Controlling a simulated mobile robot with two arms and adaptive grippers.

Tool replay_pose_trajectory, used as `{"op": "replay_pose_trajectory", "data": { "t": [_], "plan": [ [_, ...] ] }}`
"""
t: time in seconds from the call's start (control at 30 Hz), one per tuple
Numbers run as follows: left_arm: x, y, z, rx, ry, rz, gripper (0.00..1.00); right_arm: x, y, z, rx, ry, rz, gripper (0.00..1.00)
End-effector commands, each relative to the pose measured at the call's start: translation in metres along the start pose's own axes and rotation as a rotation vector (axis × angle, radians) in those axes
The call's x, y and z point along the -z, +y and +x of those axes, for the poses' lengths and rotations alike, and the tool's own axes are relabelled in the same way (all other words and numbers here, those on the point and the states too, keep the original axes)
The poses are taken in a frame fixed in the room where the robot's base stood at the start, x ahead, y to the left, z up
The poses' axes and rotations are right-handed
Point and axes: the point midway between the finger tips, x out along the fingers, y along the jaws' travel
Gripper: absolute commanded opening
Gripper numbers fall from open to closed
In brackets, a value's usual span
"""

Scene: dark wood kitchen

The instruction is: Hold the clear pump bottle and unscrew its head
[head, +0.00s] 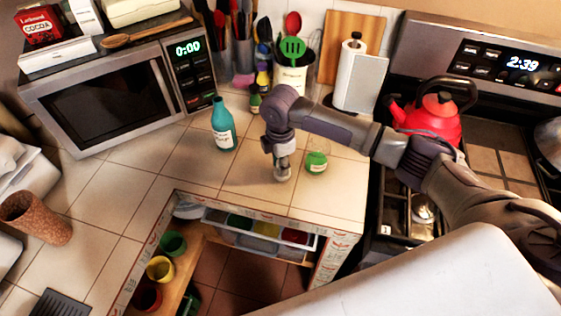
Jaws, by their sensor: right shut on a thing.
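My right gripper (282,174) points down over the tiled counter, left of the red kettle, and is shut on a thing. The fingers cover most of what they hold. It looks small and pale or clear, which fits the clear pump bottle, but its pump head cannot be made out. The held thing looks to be at or just above the counter. A small round bottle with green contents (317,162) stands just right of the gripper, apart from it. My left gripper is not in view.
A teal bottle (223,127) stands left of the gripper. A utensil crock (291,78) and paper towel roll (354,78) stand behind. The red kettle (428,124) is on the stove at right. An open drawer (262,232) is below. The left counter is partly clear.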

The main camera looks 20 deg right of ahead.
Motion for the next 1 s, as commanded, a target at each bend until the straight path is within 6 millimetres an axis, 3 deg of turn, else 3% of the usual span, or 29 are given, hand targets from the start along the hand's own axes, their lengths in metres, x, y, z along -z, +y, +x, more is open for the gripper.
{"op": "replay_pose_trajectory", "data": {
  "t": [0.43, 0.47, 0.6, 1.0],
  "plan": [
    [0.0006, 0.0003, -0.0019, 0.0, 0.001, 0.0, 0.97, 0.0001, 0.0, 0.0106, -0.001, 0.0, -0.001, 0.0],
    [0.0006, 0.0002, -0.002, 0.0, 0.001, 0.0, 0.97, 0.0001, 0.0, 0.0109, -0.002, 0.0, -0.001, 0.33],
    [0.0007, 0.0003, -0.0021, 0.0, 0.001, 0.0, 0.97, 0.0, 0.0001, 0.0103, -0.002, 0.0, -0.001, 0.56],
    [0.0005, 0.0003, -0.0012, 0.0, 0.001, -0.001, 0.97, -0.0002, 0.0007, 0.0034, -0.003, 0.0, 0.0, 0.56]
  ]
}}
